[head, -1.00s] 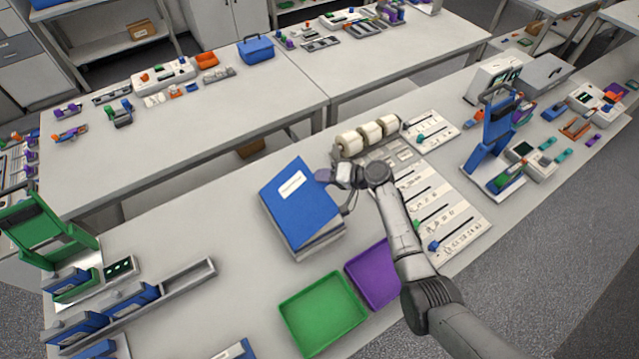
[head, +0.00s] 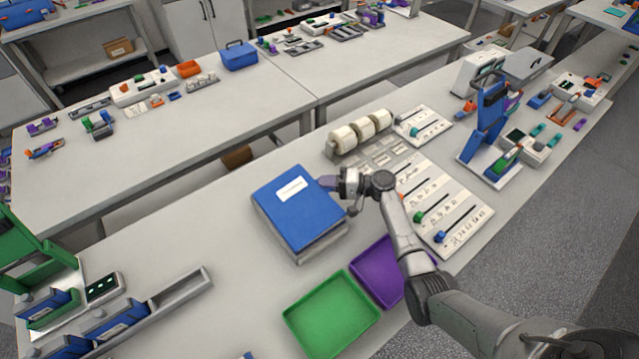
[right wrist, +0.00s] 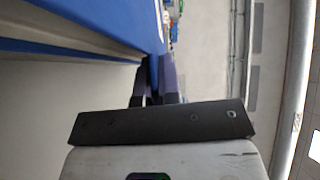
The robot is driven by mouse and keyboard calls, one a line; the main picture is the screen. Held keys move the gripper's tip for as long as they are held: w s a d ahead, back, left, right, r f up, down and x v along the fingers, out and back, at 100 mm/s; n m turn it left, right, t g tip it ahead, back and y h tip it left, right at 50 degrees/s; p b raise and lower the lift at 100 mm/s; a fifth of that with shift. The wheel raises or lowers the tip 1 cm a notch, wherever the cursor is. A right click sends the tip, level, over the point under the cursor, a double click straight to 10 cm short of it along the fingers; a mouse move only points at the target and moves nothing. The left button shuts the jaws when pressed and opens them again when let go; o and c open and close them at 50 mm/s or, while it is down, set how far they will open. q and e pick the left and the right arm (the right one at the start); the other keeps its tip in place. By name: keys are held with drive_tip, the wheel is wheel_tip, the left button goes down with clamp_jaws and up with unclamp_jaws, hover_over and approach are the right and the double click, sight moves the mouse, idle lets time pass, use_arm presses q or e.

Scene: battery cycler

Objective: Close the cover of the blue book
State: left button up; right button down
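The blue book (head: 300,215) lies on the near table, left of centre in the head view. Its cover, with a white label, lies over the page block, almost flat; a small gap at the right side cannot be ruled out. My right gripper (head: 328,183) is at the cover's right edge. In the right wrist view the blue cover (right wrist: 95,20) fills the upper left, with a pale page edge below it. The right fingers (right wrist: 154,85) are close together, with a blue strip of the cover seemingly between them. My left gripper is not in view.
A green tray (head: 332,316) and a purple tray (head: 372,268) stand in front of the book. A rack with white rolls (head: 362,132) and slider boards (head: 450,205) are to the right. A grey rail (head: 180,297) lies at the left. Bare table surrounds the book's left side.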

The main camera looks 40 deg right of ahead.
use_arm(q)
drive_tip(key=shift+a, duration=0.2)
use_arm(e)
drive_tip(key=c, duration=1.3)
unclamp_jaws()
